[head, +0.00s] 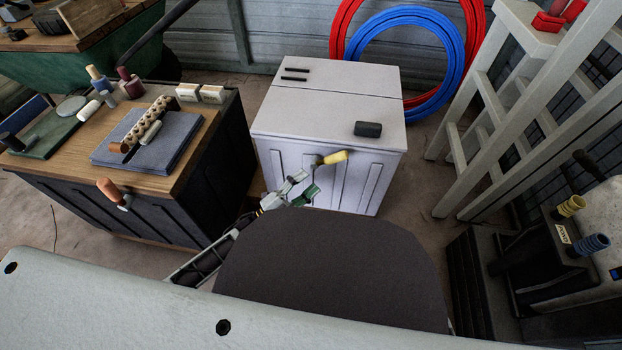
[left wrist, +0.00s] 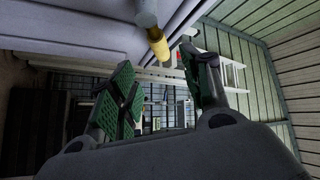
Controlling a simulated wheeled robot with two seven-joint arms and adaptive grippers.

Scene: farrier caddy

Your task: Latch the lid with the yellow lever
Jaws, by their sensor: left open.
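The white chest (head: 350,188) stands in the middle of the head view, with its flat lid (head: 325,105) down. The yellow lever (head: 336,157) is on the chest's front face just below the lid edge, and its grip points right, nearly level. In the left wrist view, the yellow lever (left wrist: 159,46) shows beyond and between the fingertips, near the top. My left gripper (head: 304,186), with green finger pads, is open and empty just below and left of the lever. Its spread fingers also show in the left wrist view (left wrist: 158,72). My right gripper is not in view.
A dark block (head: 368,129) sits on the lid's right part. A wooden-topped cabinet (head: 190,172) with an orange handle (head: 110,190) stands to the left. Red and blue hoses (head: 452,75) hang behind the chest. A pale ladder-like frame (head: 480,150) stands to the right.

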